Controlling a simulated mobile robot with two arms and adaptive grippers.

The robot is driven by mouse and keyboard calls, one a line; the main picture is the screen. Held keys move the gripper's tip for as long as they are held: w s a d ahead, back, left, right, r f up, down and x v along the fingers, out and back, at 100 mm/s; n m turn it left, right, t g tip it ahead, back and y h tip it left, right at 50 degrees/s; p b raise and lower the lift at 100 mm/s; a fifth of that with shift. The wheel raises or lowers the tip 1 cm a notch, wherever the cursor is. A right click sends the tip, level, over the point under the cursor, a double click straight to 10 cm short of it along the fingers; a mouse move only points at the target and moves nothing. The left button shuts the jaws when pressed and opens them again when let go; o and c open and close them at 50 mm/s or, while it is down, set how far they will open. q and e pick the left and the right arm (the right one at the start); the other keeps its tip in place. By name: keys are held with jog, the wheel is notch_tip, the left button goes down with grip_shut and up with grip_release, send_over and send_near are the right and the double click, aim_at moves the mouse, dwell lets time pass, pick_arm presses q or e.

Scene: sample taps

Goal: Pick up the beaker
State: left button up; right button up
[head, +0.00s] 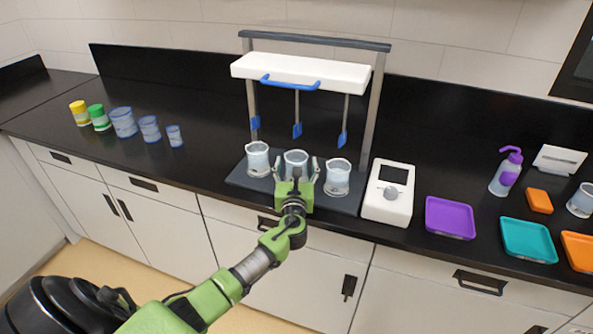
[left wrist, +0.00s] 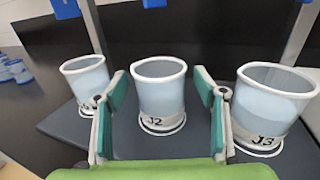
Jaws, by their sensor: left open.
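Three clear beakers with pale blue contents stand in a row on the dark base of a stirrer stand. The middle beaker (head: 296,161), marked J2, also shows in the left wrist view (left wrist: 160,92). The left beaker (head: 258,159) and the right beaker (head: 338,177), marked J3 (left wrist: 270,108), flank it. My left gripper (head: 296,170) is open, its fingers on either side of the middle beaker. In the left wrist view gaps show between the fingers and that beaker. The gripper hides its lower front in the head view. My right gripper is not in view.
Blue stirring paddles (head: 297,130) hang above the beakers from a white bar (head: 300,72). A white device (head: 388,193) stands close at the right, with purple (head: 450,217) and teal (head: 528,240) trays beyond. Several containers stand at far left; the counter between is clear.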

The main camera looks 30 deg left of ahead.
pick_arm(q)
jog(key=c, duration=1.3)
jog(key=shift+r, duration=0.15)
jog(key=shift+r, duration=1.75)
jog(key=b+v, duration=0.2)
jog(key=v, duration=1.6)
